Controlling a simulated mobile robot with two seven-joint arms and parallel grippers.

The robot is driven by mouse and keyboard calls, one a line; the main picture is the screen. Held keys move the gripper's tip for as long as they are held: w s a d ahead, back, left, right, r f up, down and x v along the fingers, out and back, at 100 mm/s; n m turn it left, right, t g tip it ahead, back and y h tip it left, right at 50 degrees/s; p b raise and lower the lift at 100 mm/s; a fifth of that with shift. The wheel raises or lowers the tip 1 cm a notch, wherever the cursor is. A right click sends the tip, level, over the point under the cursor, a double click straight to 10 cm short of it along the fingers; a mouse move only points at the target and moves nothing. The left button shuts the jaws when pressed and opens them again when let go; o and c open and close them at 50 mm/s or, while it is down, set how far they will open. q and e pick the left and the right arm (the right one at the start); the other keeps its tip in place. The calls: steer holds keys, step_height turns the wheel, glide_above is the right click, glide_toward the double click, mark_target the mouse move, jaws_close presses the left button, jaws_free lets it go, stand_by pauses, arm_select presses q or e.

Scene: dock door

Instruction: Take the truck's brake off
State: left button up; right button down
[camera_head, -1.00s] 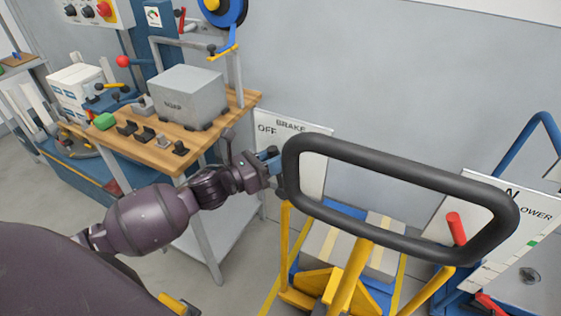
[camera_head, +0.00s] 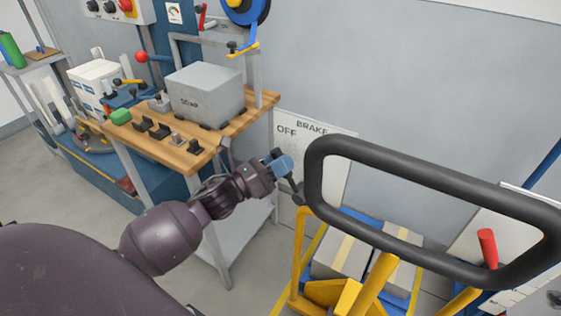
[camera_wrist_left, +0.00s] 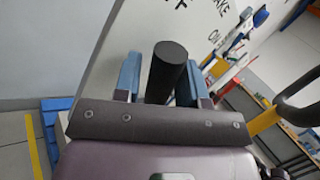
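The brake board (camera_head: 315,150) stands behind the truck's handle and reads BRAKE with OFF at its upper left. The dark brake lever (camera_head: 297,193) shows just beside the handle loop's left end. My left gripper (camera_head: 284,168) is at the lever, with its blue fingers on it. In the left wrist view the lever's round black grip (camera_wrist_left: 166,72) stands between the two blue fingers (camera_wrist_left: 167,88), which sit close on both sides. The lower part of the grip is hidden by my gripper. My right gripper is not in view.
The truck's black handle loop (camera_head: 430,175) is close to the right of my left gripper. Below it are yellow frame parts and boxes (camera_head: 345,252). A wooden bench (camera_head: 180,150) with a grey block (camera_head: 205,95) stands at the left.

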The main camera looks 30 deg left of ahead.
arm_select(q)
steer(key=shift+s+a+f, duration=0.1)
steer(key=shift+s+f, duration=0.05)
steer(key=shift+s, duration=0.1)
steer(key=v, duration=1)
steer(key=shift+s, duration=0.1)
stand_by(0.3)
